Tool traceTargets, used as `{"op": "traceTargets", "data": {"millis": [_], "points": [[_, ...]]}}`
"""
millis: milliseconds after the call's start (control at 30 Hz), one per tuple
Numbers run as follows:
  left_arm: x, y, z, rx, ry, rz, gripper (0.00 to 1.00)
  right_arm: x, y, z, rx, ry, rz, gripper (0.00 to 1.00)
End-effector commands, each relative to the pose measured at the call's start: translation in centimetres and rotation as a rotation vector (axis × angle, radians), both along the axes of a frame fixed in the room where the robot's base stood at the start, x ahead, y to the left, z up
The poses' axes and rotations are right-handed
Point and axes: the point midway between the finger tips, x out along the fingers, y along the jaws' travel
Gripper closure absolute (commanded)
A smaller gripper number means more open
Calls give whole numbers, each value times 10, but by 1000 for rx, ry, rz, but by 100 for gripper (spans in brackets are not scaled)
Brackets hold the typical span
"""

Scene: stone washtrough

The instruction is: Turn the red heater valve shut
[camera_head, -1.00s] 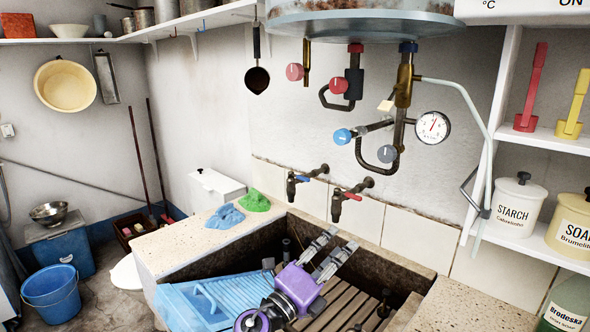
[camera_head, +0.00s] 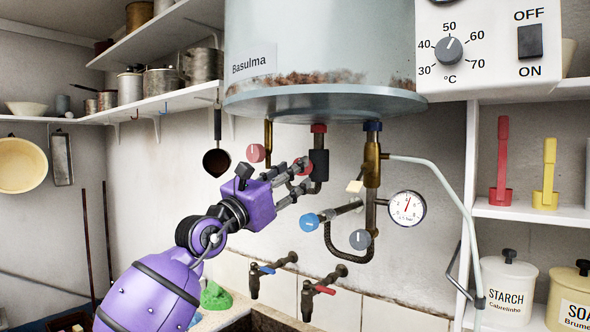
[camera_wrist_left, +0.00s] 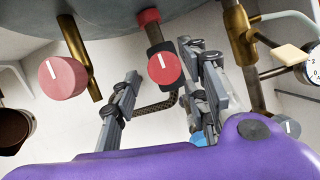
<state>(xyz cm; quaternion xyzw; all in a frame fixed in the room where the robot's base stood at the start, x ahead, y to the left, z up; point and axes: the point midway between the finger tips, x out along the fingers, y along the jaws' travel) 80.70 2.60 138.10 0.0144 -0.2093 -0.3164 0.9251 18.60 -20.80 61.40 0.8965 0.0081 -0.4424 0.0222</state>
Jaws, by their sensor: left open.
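Two red knobs with white marks are under the heater. One red knob (camera_head: 256,153) is by the left brass pipe and shows at left in the wrist view (camera_wrist_left: 62,78). The other red knob (camera_wrist_left: 163,68) belongs to the dark valve on the red-collared pipe; in the head view fingers partly cover it. My left gripper (camera_head: 301,176) is purple with grey fingers, open and empty. In the wrist view its fingers stand on either side of this second knob's line of sight; I cannot tell whether they touch it. My right gripper is not in view.
The heater tank (camera_head: 320,60) hangs close above. A blue knob (camera_head: 307,222), grey knob (camera_head: 360,239) and pressure gauge (camera_head: 407,208) are to the right. Two taps (camera_head: 268,270) (camera_head: 318,290) are below. A ladle (camera_head: 216,162) hangs at left.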

Motion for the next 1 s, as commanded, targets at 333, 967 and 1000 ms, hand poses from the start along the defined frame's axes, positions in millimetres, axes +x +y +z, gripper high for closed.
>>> {"op": "traceTargets", "data": {"millis": [333, 967, 1000], "points": [[23, -19, 11, -2, 2, -1, 59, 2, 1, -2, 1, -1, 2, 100], [23, -18, 12, -1, -1, 2, 98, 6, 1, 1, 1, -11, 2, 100], [23, -17, 11, 2, -3, 2, 98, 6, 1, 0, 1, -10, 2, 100]]}}
